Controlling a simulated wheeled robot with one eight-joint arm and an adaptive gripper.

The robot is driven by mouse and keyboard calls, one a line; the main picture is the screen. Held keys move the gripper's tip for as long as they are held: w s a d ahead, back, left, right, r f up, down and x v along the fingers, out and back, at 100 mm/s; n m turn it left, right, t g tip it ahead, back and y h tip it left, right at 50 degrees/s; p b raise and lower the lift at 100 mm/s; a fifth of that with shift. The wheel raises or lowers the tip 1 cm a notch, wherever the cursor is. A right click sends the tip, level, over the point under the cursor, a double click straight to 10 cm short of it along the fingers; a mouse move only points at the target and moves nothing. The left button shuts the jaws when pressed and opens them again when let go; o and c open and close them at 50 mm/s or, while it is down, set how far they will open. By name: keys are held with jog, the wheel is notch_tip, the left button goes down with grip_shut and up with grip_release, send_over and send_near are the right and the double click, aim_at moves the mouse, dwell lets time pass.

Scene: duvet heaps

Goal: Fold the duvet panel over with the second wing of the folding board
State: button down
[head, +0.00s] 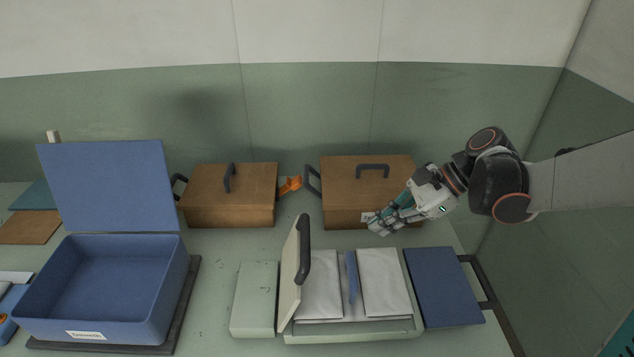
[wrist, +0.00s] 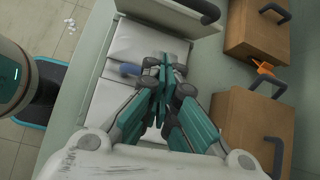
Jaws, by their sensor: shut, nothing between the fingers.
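The folding board (head: 355,331) is a pale tray on the table. Its cream wing (head: 289,285) stands steeply raised at the left, with a dark handle (head: 303,250) along it. A dark blue panel (head: 443,287) lies flat at the right; I cannot tell whether it is a wing. The white duvet panel (head: 384,282) lies in the board as two pale areas with a narrow blue strip (head: 352,277) between them. It also shows in the wrist view (wrist: 150,45), partly hidden by my fingers. My gripper (head: 379,227) is shut and empty, behind and above the board, touching nothing visible.
An open blue box (head: 105,285) with a raised lid stands at the left. Two brown cases (head: 232,195) with dark handles stand at the back, an orange item (head: 290,185) between them. A pale green block (head: 254,299) sits left of the raised wing.

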jog(key=w+a+f+m+y+b, duration=0.1)
jog(key=a+f+b, duration=0.2)
jog(key=a, duration=0.8)
notch_tip(320, 180, down, 2)
jog(key=shift+w+a+f+y, duration=0.15)
jog(key=shift+w+a+y, duration=0.1)
jog(key=shift+y, duration=0.15)
